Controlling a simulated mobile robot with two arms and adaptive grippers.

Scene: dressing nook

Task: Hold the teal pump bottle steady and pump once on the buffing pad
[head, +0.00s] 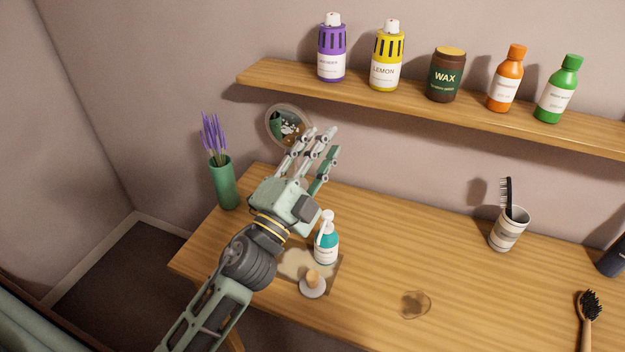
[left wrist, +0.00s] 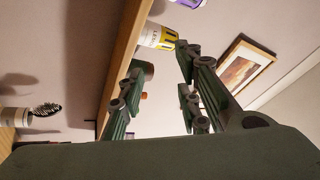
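The teal pump bottle (head: 326,250) stands upright on the wooden table, with a white pump head and a white label. The buffing pad (head: 313,288), a pale disc with a wooden knob, sits just in front of it. My left gripper (head: 318,146) is raised above and behind the bottle, with its fingers spread and nothing between them. It does not touch the bottle. The left wrist view shows its fingers (left wrist: 155,82) apart and pointing toward the shelf; the bottle and pad are out of that view. My right gripper is not in view.
A tan mat (head: 331,285) lies under the bottle and pad. A green vase (head: 225,185) stands left of my gripper; a round mirror (head: 289,126) is behind it. A shelf (head: 270,85) of bottles runs above. A stain (head: 415,304) marks the otherwise clear table middle.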

